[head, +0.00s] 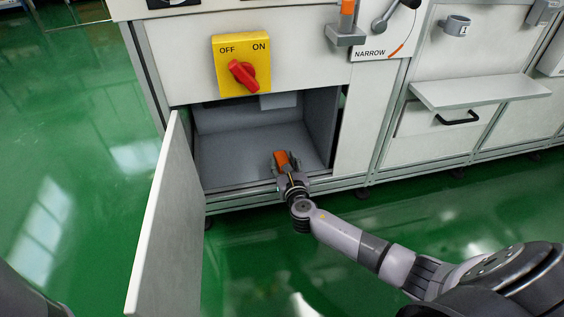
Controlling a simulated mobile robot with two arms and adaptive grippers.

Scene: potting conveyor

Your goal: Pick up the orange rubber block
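The orange rubber block (282,158) is at the front of an open grey compartment (225,160) low in the machine. My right gripper (283,165) is at the compartment's opening, with its fingers at the block's sides. The near part of the block is hidden by the gripper. I cannot tell whether the fingers press on the block or stand slightly apart from it, nor whether the block rests on the floor. My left gripper is not in view.
The compartment's white door (165,225) stands open to the left. Above are a yellow switch box (228,76) with a red knob and a panel marked NARROW (371,53). A grey shelf (480,91) juts out at right. The green floor in front is clear.

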